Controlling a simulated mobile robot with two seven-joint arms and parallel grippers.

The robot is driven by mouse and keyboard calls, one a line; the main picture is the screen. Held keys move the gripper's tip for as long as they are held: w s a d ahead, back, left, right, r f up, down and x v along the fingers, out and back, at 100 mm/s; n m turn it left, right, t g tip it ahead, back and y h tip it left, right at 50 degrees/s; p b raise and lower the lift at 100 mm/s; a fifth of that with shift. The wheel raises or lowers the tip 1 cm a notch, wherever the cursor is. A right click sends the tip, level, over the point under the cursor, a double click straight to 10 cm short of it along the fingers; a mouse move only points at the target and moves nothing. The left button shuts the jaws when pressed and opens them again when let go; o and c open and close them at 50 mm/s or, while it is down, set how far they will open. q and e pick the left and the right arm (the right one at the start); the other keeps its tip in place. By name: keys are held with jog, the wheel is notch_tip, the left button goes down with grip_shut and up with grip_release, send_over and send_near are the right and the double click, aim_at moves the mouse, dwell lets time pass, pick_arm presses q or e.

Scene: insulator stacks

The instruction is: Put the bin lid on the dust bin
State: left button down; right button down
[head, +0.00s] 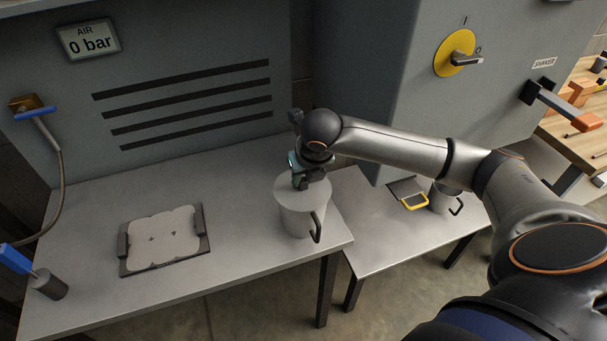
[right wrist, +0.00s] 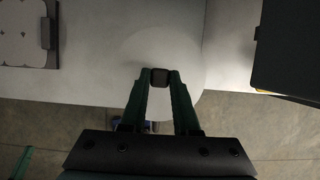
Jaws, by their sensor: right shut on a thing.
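The dust bin (head: 298,224) is a grey cylinder with a dark handle, standing upright near the right front corner of the grey bench. The bin lid (head: 304,191) is a flat, round, light grey disc over the bin's mouth. It also shows in the right wrist view (right wrist: 160,50), pale against the bench. My right gripper (head: 299,184) comes down from above and is shut on the lid's small dark knob (right wrist: 159,77). The lid hides the bin's rim, so I cannot tell whether it rests on it or hovers just above. My left gripper is not in view.
A dark-framed tray with a pale plate (head: 163,238) lies on the bench to the left. An air hose with a blue handle (head: 37,112) hangs at far left. A lower table on the right holds a second grey vessel (head: 441,199) and a yellow-edged piece (head: 414,201).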

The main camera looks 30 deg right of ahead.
dwell(0.4)
jog(key=shift+c, duration=0.5)
grip_release()
jog(key=shift+r, duration=3.55)
